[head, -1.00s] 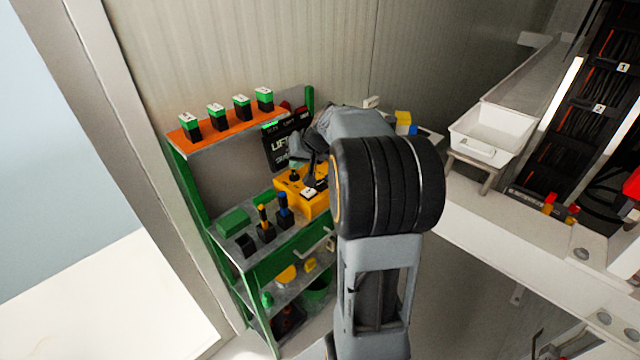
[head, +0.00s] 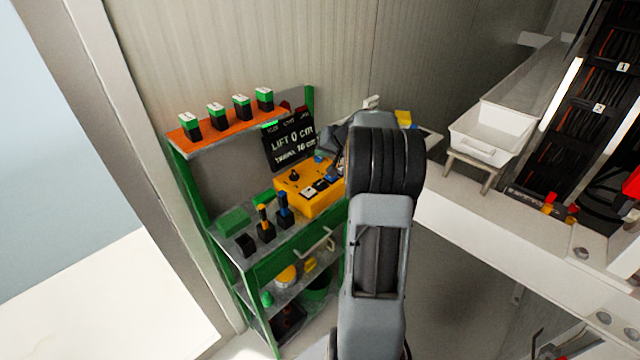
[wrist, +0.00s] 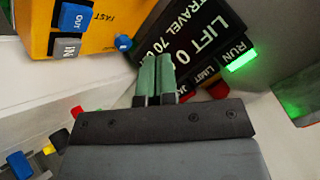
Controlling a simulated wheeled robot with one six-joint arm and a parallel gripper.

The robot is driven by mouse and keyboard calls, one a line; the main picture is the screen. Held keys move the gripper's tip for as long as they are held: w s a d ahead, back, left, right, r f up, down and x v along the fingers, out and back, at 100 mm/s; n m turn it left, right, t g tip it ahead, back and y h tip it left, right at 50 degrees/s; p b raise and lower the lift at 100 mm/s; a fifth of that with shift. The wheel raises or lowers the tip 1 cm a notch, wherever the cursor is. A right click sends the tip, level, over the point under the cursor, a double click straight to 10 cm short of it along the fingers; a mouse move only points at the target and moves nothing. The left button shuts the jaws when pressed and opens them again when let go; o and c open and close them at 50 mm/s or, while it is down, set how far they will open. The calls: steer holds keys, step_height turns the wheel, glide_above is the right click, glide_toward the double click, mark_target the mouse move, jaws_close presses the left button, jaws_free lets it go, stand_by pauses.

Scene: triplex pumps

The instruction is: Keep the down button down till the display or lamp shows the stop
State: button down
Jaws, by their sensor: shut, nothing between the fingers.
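In the wrist view the box (wrist: 105,30) shows a blue OUT button (wrist: 75,18) and a grey IN button (wrist: 67,47). I cannot tell which button is down. The black display (head: 290,143) behind it reads LIFT 0 cm. A green lamp (wrist: 242,60) marked RUN is lit in the wrist view. My gripper (wrist: 157,60) is shut and empty, beside the box and in front of the display; no contact with a button shows.
The green shelf unit (head: 282,262) carries several green-and-black blocks on an orange top shelf (head: 225,131). Blue and yellow-tipped switches stand left of the box. A white tray (head: 488,135) and a white bench are at the right.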

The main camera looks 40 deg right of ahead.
mark_target(322, 182)
step_height(322, 182, down, 8)
steer(key=b, duration=0.4)
steer(key=shift+f+b, duration=0.35)
steer(key=shift+b, duration=0.3)
